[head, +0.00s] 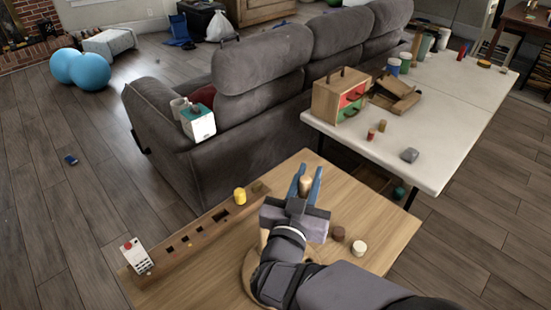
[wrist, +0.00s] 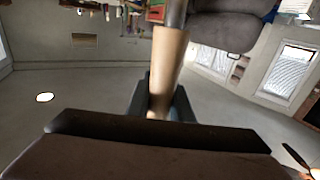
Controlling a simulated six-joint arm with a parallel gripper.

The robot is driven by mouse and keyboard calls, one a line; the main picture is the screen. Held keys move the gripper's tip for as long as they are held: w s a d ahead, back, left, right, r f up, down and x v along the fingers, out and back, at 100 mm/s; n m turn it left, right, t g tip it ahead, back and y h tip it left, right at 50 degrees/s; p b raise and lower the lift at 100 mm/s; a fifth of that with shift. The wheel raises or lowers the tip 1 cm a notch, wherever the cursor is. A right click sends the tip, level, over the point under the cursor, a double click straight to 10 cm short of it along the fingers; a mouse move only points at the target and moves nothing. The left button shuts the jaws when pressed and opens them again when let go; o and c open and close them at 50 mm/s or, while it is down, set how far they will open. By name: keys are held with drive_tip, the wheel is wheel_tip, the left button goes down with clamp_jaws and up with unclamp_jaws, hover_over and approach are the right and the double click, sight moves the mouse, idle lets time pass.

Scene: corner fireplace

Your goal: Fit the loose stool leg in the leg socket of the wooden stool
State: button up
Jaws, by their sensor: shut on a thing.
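My gripper (head: 306,185) is over the light wooden table and is shut on a pale wooden leg. The leg (wrist: 168,60) shows in the wrist view as a tapered wooden rod with a grey end, standing between the fingers (wrist: 160,100). In the head view only a short tan end of the leg (head: 306,182) shows between the blue fingers. A round, pale wooden edge (head: 250,272) shows beside and under my arm; it may be the wooden stool, mostly hidden. No leg socket can be made out.
A brown cylinder (head: 338,233) and a white-topped one (head: 359,247) stand right of my gripper. A grey sofa (head: 240,110) is behind.

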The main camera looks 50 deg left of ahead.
drive_tip(key=d+f+m+t+h+b, duration=0.1)
drive_tip(key=d+f, duration=0.3)
drive_tip(key=f, duration=0.5)
drive_tip(key=shift+w+d+h, duration=0.15)
drive_tip(key=shift+w+h, duration=0.1)
drive_tip(key=shift+h, duration=0.25)
drive_tip(key=shift+f, duration=0.1)
